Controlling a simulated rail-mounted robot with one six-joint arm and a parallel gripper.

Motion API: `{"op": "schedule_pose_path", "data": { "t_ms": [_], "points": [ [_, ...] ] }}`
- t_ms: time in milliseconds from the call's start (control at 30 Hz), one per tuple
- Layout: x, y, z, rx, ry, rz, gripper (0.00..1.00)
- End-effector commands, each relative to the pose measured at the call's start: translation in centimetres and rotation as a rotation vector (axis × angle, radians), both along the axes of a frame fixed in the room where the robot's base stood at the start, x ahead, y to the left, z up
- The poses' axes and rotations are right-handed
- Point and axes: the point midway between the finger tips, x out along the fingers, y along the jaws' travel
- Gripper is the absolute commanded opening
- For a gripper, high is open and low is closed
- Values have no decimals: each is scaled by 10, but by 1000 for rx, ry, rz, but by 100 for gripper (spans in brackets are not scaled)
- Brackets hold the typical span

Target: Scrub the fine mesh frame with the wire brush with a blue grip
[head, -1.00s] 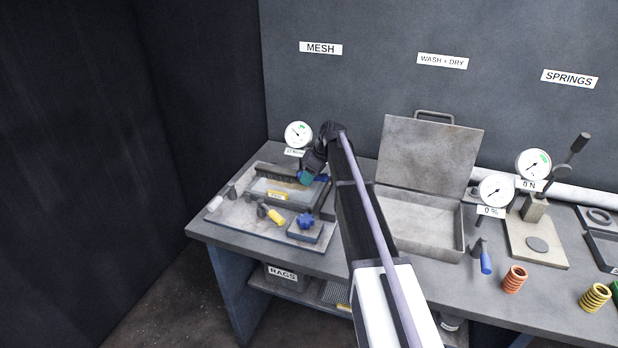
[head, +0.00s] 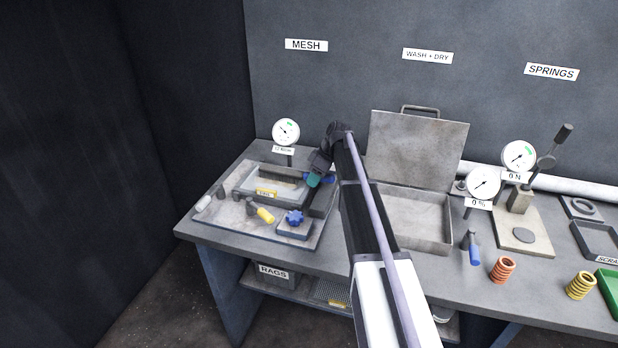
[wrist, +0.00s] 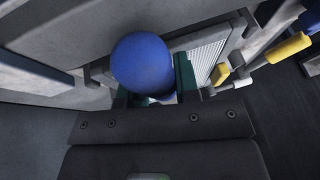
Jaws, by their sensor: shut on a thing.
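The fine mesh frame (head: 262,194), with a yellow label on its front edge, lies on the grey tray under the MESH sign. Its pale ribbed mesh (wrist: 207,58) shows in the wrist view. My gripper (head: 316,180) is over the frame's right end, with green fingertips shut on the blue grip of the wire brush (head: 330,179). The rounded blue grip (wrist: 143,64) fills the wrist view between the fingers. The dark brush head (head: 281,172) reaches left over the back of the mesh. I cannot tell whether its bristles touch it.
A clamp block with a blue knob (head: 294,217) and a yellow-handled tool (head: 264,215) lie in front of the frame. A dial gauge (head: 286,132) stands behind. The open metal box (head: 418,222) is to the right, beside another blue-handled tool (head: 473,252).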

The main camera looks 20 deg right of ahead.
Motion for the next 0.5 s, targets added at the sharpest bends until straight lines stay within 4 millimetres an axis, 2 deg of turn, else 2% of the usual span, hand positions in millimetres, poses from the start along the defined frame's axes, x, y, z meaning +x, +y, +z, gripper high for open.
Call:
{"op": "schedule_pose_path", "data": {
  "t_ms": [200,500],
  "points": [
    [-17,-21,1,0,0,-1,7],
    [-24,-31,-1,0,0,-1,7]
  ]
}}
